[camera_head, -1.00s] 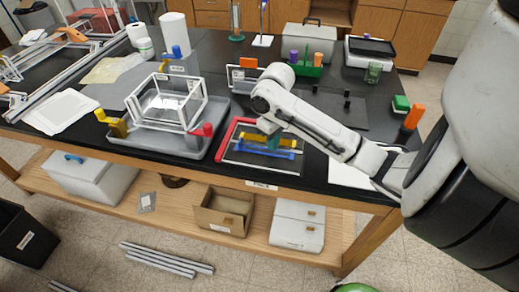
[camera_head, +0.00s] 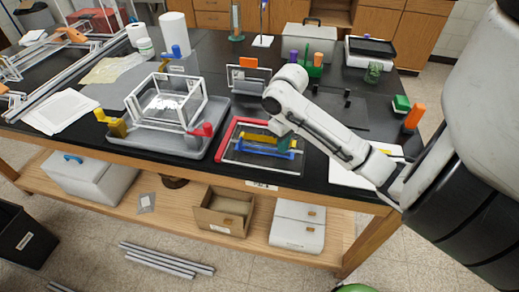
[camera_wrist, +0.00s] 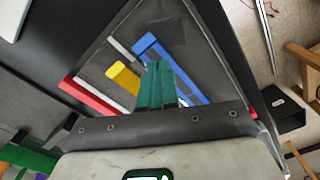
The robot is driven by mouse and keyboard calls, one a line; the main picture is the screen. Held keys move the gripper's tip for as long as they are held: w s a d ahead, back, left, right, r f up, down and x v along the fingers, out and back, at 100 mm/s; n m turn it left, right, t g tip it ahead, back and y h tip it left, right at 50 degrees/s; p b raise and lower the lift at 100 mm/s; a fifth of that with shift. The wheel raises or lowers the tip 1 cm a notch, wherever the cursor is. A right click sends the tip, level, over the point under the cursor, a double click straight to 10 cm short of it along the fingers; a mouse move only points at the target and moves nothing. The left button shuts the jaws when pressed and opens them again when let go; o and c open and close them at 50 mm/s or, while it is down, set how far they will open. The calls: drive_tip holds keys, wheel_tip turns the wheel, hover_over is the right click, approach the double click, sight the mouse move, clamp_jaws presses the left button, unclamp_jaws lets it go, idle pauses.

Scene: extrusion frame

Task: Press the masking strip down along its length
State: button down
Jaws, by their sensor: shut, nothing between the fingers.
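A flat frame with a red side (camera_head: 228,136) lies near the front edge of the black bench. Inside it are a blue strip (camera_head: 262,150) and a shorter yellow piece (camera_head: 255,139). I cannot tell for certain which one is the masking strip. The wrist view shows the blue strip (camera_wrist: 153,52) and the yellow piece (camera_wrist: 122,77) on either side of my gripper (camera_wrist: 158,68). Its green fingers are together and empty, and cover part of the blue strip. Whether they touch it is unclear. In the head view my arm mostly hides the fingers.
A grey tray (camera_head: 212,142) holding a white cube frame (camera_head: 160,104) stands left of the flat frame. A dark mat (camera_head: 345,112) lies behind my arm. An orange-topped item (camera_head: 414,117) and a green block (camera_head: 401,103) stand at the right. White sheets (camera_head: 345,175) lie at the front right.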

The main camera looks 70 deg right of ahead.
sight(252, 149)
drive_tip(key=shift+f+b, duration=0.5)
drive_tip(key=shift+f, duration=0.25)
idle(0.8)
drive_tip(key=shift+r+p, duration=0.85)
drive_tip(key=shift+p, duration=0.05)
drive_tip(key=shift+f, duration=0.1)
drive_tip(key=shift+w+a+p, duration=0.2)
drive_tip(key=shift+w+p, duration=0.55)
drive_tip(key=shift+w, duration=1.6)
drive_tip(key=shift+w+a+p, duration=0.2)
drive_tip(key=shift+w+p, duration=0.55)
drive_tip(key=shift+w, duration=1.7)
drive_tip(key=shift+f+b, duration=0.5)
drive_tip(key=shift+f, duration=0.2)
drive_tip(key=shift+f, duration=0.15)
